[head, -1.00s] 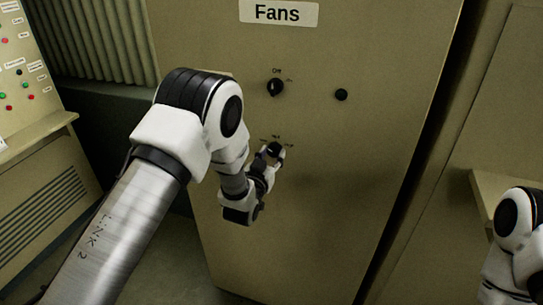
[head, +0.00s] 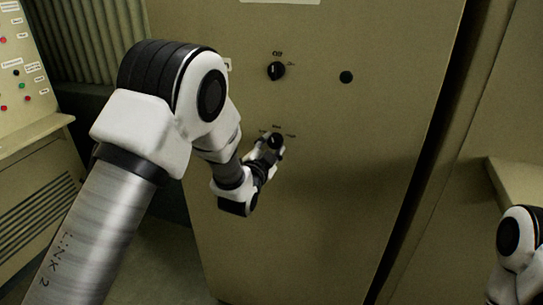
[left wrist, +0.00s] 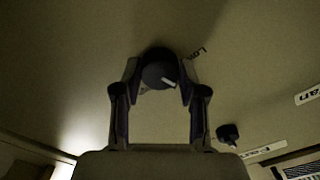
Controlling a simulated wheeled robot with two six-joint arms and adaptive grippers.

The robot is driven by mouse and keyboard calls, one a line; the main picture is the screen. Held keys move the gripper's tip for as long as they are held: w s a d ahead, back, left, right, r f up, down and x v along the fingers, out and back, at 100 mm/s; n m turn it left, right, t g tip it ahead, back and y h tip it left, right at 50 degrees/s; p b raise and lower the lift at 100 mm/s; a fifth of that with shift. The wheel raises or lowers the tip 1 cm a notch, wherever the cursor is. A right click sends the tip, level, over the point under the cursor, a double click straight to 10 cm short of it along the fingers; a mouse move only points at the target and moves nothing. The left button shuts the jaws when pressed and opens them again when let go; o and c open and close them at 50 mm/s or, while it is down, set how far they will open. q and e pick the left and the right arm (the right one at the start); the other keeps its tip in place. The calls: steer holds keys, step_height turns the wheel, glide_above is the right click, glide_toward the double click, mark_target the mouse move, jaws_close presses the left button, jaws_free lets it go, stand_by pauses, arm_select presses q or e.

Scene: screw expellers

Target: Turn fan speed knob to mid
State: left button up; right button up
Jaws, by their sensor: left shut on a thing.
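The fan speed knob (head: 275,141) is the lower black knob on the beige cabinet, with small labels around its top, too small to read surely. My left gripper (head: 271,148) comes in from the lower left and is shut on the knob. The left wrist view shows the round black knob (left wrist: 158,69) between the two fingers of the left gripper (left wrist: 157,80). Its white pointer mark points right and slightly down in that view, below the "Low" label (left wrist: 197,54). My right gripper is out of view.
Another black knob (head: 276,71), marked "Off", sits above on the beige cabinet (head: 330,210). A round black button (head: 346,77) is to its right. A control panel (head: 24,75) with coloured buttons stands at left. A ledge (head: 515,182) juts out at right.

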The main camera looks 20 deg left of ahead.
arm_select(q)
steer(key=shift+r+m+b, duration=0.1)
steer(key=shift+m+b, duration=1)
steer(key=shift+m, duration=0.4)
steer(key=o, duration=1.1)
steer(key=shift+o, duration=0.2)
steer(key=shift+w, duration=0.1)
steer(key=s, duration=1.2)
steer(key=shift+a, duration=0.2)
